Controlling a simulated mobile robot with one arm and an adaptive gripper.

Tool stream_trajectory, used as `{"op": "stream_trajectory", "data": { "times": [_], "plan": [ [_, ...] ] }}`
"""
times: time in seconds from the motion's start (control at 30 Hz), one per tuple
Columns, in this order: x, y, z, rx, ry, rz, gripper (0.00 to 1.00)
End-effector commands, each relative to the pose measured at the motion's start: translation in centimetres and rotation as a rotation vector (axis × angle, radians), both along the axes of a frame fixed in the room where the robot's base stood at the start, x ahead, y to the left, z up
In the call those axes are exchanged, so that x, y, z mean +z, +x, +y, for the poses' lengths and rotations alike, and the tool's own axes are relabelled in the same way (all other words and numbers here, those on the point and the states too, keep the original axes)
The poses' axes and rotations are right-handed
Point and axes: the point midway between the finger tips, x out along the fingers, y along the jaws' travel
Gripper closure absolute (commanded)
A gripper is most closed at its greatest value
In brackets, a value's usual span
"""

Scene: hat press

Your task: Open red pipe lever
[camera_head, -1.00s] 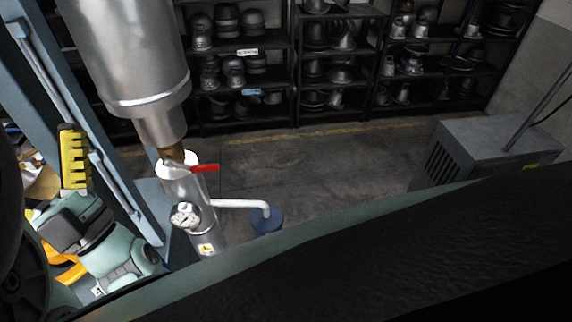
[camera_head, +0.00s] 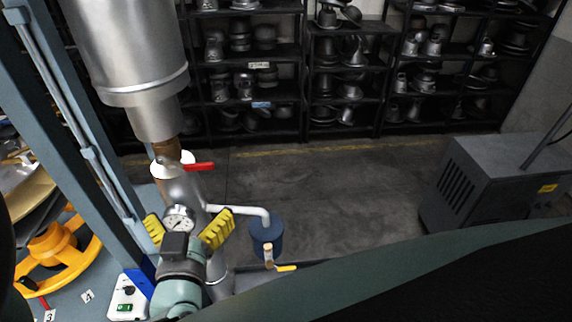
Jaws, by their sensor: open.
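The red pipe lever (camera_head: 199,167) sticks out to the right from the brass fitting (camera_head: 166,150) below the large metal cylinder (camera_head: 135,60). A silver vertical pipe (camera_head: 183,189) with a round pressure gauge (camera_head: 179,219) stands below it. My gripper (camera_head: 187,224) has yellow ridged fingers spread wide. It is open and empty, below the lever in the picture, with the gauge showing between its fingers. It does not appear to touch the lever; its distance in depth is hard to tell.
A yellow handwheel (camera_head: 62,255) is at left. A blue-grey post (camera_head: 90,140) stands left of the pipe. A grey cabinet (camera_head: 495,180) stands at right; the floor between is clear.

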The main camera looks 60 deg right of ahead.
Motion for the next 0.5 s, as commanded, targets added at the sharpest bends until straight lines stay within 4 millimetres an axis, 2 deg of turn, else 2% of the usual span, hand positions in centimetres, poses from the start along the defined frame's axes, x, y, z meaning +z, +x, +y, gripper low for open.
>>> {"op": "stream_trajectory", "data": {
  "times": [0.03, 0.5],
  "plan": [
    [0.5, 0.5, -0.6, 0.001, -0.002, -0.001, 0.01],
    [0.4, 4.4, -5.1, 0.0, 0.002, 0.001, 0.01]
  ]
}}
